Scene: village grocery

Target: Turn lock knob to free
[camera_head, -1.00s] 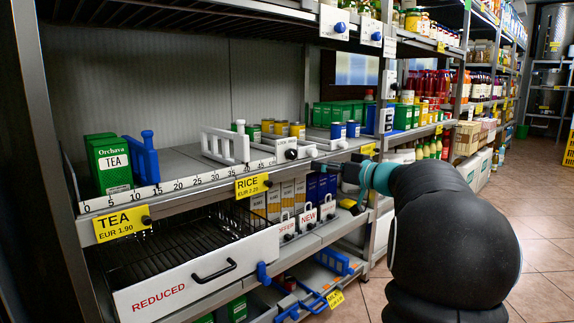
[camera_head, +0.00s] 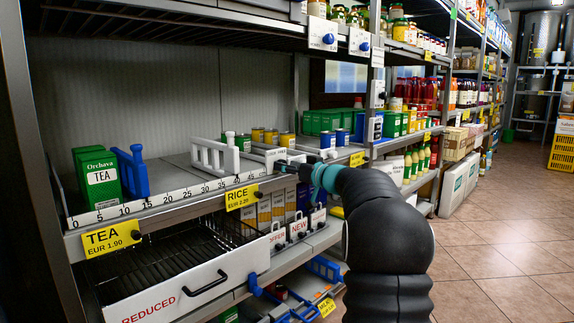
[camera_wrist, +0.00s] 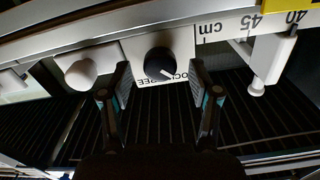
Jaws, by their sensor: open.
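The lock knob (camera_wrist: 158,62) is a round black knob with a white pointer line, on a white plate with LOCK and FREE lettering, partly covered. In the wrist view the lettering is upside down and the pointer slants to the lower right. My gripper (camera_wrist: 160,68) is open, with one finger on each side of the knob. Contact with the knob cannot be made out. In the head view my gripper (camera_head: 290,167) is at the shelf's front edge by the white lock plate (camera_head: 276,155), and the knob is largely hidden there.
A white rounded knob (camera_wrist: 80,73) sits beside the lock plate. A white rail-like divider (camera_head: 215,157) stands on the shelf to the left. Yellow and blue cans stand behind. The aisle floor (camera_head: 490,240) is clear.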

